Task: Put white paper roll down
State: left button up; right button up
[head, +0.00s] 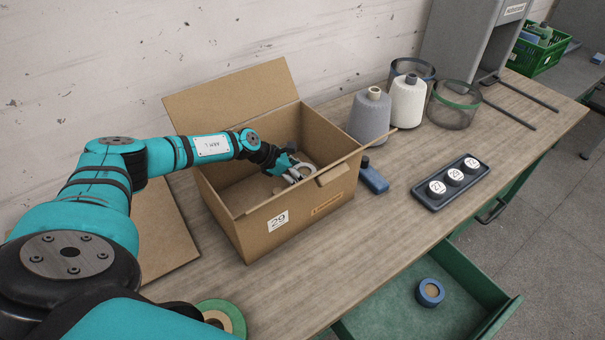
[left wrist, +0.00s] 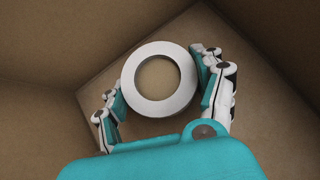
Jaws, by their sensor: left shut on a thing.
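The white paper roll (left wrist: 133,80) shows as a ring between the fingers of my left gripper (left wrist: 162,97) in the left wrist view. The gripper is shut on it. In the head view my left gripper (head: 290,170) reaches into the open cardboard box (head: 251,238) marked 29, and the roll (head: 304,172) shows at its fingertips. In the wrist view the roll is inside the box, with the walls around it and the box floor (left wrist: 210,30) below. I cannot tell whether the roll touches the floor. My right gripper is not in view.
Right of the box are a blue object (head: 374,180), grey (head: 369,120) and white (head: 407,102) yarn cones, wire baskets (head: 453,108) and a black tray (head: 428,200) with numbered discs. A green-and-tan roll (head: 222,316) lies at the front. A green drawer (head: 390,310) stands open below.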

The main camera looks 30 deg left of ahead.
pick_arm(q)
jog(key=o, duration=0.9)
jog(key=shift+f, duration=0.15)
jog(key=o, duration=0.5)
jog(key=shift+r, duration=0.2)
jog(key=b+v, duration=0.2)
jog(key=v, duration=1)
